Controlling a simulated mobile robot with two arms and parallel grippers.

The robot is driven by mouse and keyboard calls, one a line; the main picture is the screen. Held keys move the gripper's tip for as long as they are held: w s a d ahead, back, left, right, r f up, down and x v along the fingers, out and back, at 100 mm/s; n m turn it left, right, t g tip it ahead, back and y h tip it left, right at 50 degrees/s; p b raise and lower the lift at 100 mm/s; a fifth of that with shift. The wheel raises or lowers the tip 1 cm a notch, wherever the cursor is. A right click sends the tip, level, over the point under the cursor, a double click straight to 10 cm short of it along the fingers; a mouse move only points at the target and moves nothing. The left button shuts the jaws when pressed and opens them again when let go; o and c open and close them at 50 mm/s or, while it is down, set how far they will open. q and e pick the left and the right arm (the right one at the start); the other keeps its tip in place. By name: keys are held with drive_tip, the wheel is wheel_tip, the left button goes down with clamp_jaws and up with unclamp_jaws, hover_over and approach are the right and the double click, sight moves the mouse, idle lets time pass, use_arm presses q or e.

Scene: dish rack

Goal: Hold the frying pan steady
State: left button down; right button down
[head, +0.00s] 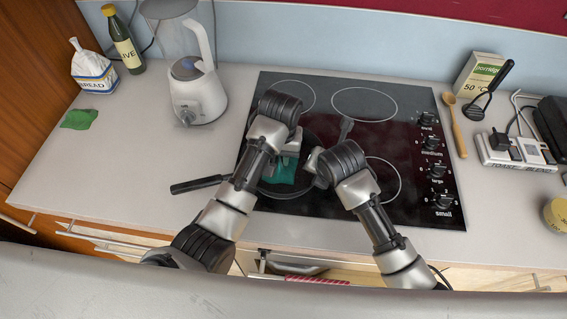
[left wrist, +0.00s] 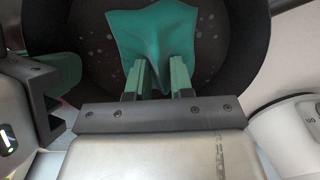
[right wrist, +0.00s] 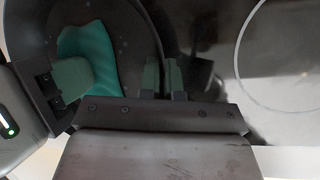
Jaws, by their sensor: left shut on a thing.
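The dark frying pan (head: 197,185) is on the black cooktop, its handle pointing left over the counter. Its inside shows in the left wrist view (left wrist: 215,45), with pale specks on it. A teal cloth (head: 284,170) lies in the pan. My left gripper (left wrist: 160,78) is shut on a raised fold of this cloth, inside the pan. My right gripper (right wrist: 163,76) has its fingers close together on either side of the pan's right wall, shut on it. In the head view the arms hide much of the pan.
The cooktop (head: 420,205) has knobs along its right side. A blender (head: 197,95), a bottle (head: 127,50), a bread bag (head: 92,72) and a green cloth (head: 79,119) are at left. A wooden spoon (head: 457,130) and a power strip (head: 520,155) are at right. The left front counter is clear.

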use_arm(q)
drive_tip(key=d, duration=0.4)
drive_tip(key=shift+s+d+r, duration=0.25)
drive_tip(key=shift+d+r, duration=0.05)
drive_tip(key=shift+w+a+r, duration=0.1)
drive_tip(key=shift+w+a, duration=0.1)
drive_tip(key=shift+a, duration=0.8)
drive_tip(key=shift+s+a+r, duration=0.1)
drive_tip(key=shift+a+r, duration=0.15)
drive_tip(key=shift+a, duration=0.45)
drive_tip(key=w+d+r, duration=0.3)
drive_tip(key=r, duration=0.6)
drive_tip(key=shift+y, duration=0.3)
drive_tip(key=shift+s+a+f, duration=0.45)
drive_tip(key=shift+a+f, duration=0.1)
drive_tip(key=shift+f, duration=0.35)
drive_tip(key=shift+s+a+f, duration=0.5)
drive_tip(key=shift+f, duration=0.4)
drive_tip(key=shift+s+a+f, duration=0.45)
drive_tip(key=shift+a+f, duration=0.1)
drive_tip(key=shift+f, duration=0.35)
drive_tip(key=shift+f, duration=2.1)
